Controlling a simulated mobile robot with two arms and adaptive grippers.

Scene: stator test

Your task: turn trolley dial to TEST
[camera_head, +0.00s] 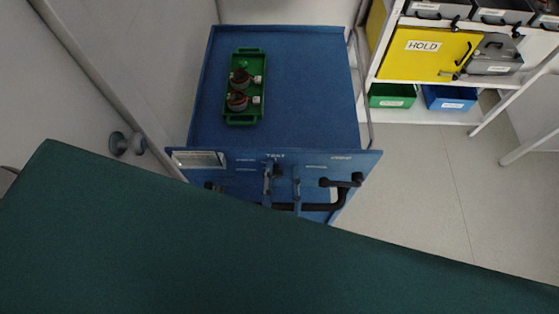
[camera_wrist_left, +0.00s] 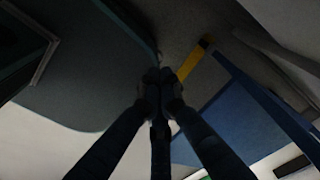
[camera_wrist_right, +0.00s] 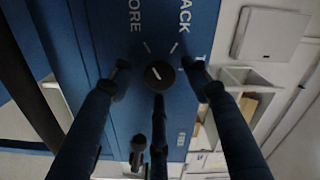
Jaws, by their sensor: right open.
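The trolley dial (camera_wrist_right: 160,75) is a dark round knob on the trolley's blue panel (camera_wrist_right: 103,30). Its white line tilts to the upper left in the right wrist view, roughly toward the mark by the partly visible word "ORE". "ACK" stands to the right, and a "T" label is mostly hidden. My right gripper (camera_wrist_right: 160,78) is open, its fingers on both sides of the dial; contact cannot be told. In the head view my right gripper (camera_head: 282,187) is at the panel, below a small TEST label. My left gripper (camera_wrist_left: 160,82) has its fingertips together and empty; the head view does not show it.
The blue trolley (camera_head: 310,90) carries a green tray (camera_head: 242,118) with two dark round parts. A black handle (camera_head: 343,183) sticks out from the panel. A dark green surface (camera_head: 250,260) covers the foreground. Shelves with a yellow HOLD panel (camera_head: 425,58) stand right; floor (camera_head: 430,170) there is clear.

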